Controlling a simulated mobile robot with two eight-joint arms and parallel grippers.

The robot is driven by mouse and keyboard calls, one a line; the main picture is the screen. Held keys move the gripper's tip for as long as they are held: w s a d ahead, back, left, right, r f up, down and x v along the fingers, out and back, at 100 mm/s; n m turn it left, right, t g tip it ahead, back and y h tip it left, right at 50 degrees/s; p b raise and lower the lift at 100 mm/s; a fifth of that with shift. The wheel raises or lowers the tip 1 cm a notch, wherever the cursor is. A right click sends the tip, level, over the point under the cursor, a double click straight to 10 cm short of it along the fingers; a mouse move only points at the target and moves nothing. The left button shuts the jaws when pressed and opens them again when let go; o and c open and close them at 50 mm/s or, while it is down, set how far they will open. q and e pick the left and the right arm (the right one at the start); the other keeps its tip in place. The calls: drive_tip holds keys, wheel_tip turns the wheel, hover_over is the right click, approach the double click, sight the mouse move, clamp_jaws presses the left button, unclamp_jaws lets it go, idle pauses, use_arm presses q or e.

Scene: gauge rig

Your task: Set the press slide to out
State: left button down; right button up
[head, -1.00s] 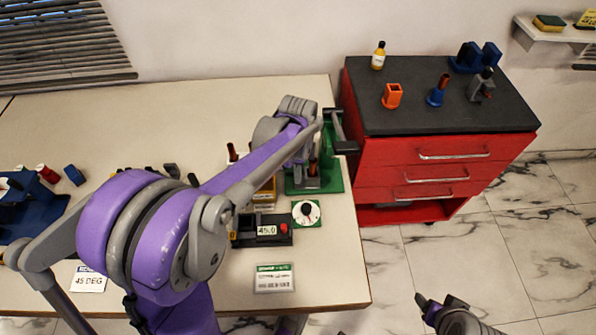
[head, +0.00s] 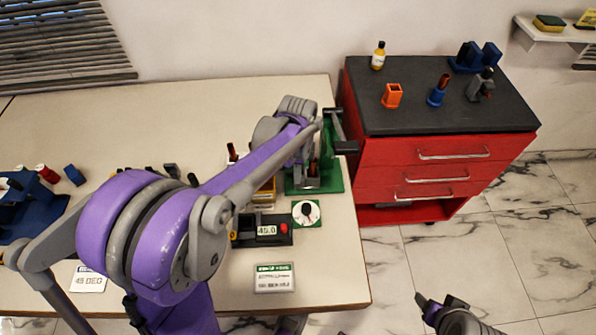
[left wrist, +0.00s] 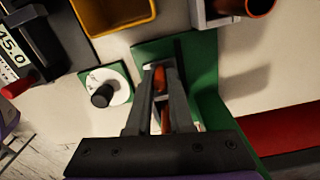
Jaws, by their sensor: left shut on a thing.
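The press (head: 331,184) is a green stand at the right end of the table, largely behind my left arm in the head view. Its green body (left wrist: 205,75) shows beside my fingers in the left wrist view. My left gripper (left wrist: 161,82) is shut on a small orange-brown part (left wrist: 160,78) at the press. Whether this part is the slide itself I cannot tell, as the fingers cover most of it. My right gripper (head: 431,306) is at the lower right over the floor, away from the table; its jaw opening is unclear.
A dial (head: 306,213) on a green plate and a black display box (head: 247,236) reading 45.0 stand near the press. An orange-yellow tray (left wrist: 137,17) is close by. A red cabinet (head: 390,160) with a dark top stands right of the table.

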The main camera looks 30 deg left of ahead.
use_arm(q)
drive_tip(key=shift+s+a, duration=0.4)
drive_tip(key=shift+a, duration=0.25)
drive_tip(key=shift+s+a, duration=0.35)
drive_tip(key=shift+a, duration=0.35)
drive_tip(key=shift+s+a, duration=0.4)
drive_tip(key=shift+a, duration=0.25)
drive_tip(key=c, duration=1.2)
unclamp_jaws()
drive_tip(key=shift+c, duration=0.2)
drive_tip(key=o, duration=0.4)
drive_tip(key=shift+s, duration=0.1)
drive_tip(key=shift+o, duration=0.2)
